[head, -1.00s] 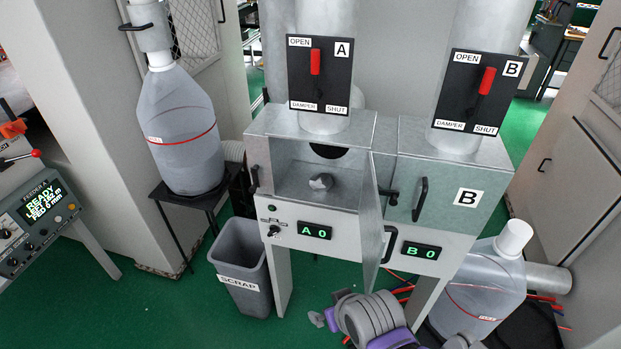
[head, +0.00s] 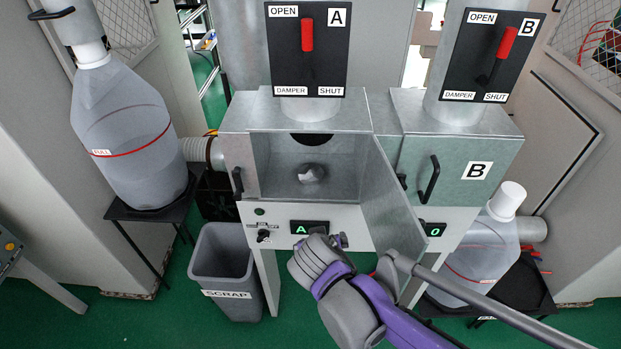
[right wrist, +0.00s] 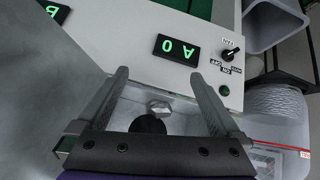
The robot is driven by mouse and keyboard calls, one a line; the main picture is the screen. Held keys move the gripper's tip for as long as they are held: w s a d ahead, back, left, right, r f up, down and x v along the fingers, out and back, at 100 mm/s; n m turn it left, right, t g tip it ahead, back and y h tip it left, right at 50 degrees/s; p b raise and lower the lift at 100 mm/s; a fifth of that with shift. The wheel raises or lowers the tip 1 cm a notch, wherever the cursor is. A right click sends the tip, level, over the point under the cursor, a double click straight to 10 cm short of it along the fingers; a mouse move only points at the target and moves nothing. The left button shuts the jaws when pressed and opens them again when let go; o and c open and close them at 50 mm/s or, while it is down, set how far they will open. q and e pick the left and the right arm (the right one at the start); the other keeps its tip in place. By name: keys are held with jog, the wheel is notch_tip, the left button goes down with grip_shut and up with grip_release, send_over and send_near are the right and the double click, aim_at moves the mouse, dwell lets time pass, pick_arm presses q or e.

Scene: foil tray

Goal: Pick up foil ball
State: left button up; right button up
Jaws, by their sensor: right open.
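The foil ball (head: 311,173) is a small crumpled silvery lump on the floor of the open chamber A (head: 275,185), below a dark round hole. It also shows in the right wrist view (right wrist: 159,107), beyond the fingers and in line with the gap between them. My right gripper (head: 338,240) is in front of the cabinet near the A display, below the chamber opening. In the right wrist view its two fingers (right wrist: 158,78) are spread apart with nothing between them. My left gripper is not in view.
The open door (head: 390,205) of chamber A stands out on the right, close to my right arm. Chamber B (head: 455,165) is closed. A scrap bin (head: 225,270) stands on the green floor to the left. Damper A's red handle (head: 307,35) is up.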

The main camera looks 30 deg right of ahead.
jog(key=w+d+m+t+h+b, duration=0.1)
jog(key=w+d+m+t+h, duration=0.15)
jog(key=w, duration=0.45)
jog(key=m+t+h+b, duration=0.1)
jog(key=m+h, duration=0.1)
send_near(308, 179)
jog(key=shift+w+d+f, duration=0.2)
jog(key=shift+d+f, duration=0.1)
jog(key=shift+f, duration=0.15)
jog(key=shift+w+d+f, duration=0.2)
jog(key=shift+d+f, duration=0.15)
jog(key=shift+f, duration=0.1)
jog(key=shift+h, duration=0.25)
jog(key=x, duration=0.5)
jog(key=shift+w+r, duration=0.25)
jog(key=shift+w, duration=0.15)
jog(key=x, duration=0.5)
jog(key=shift+w+d, duration=0.25)
jog(key=shift+w, duration=0.05)
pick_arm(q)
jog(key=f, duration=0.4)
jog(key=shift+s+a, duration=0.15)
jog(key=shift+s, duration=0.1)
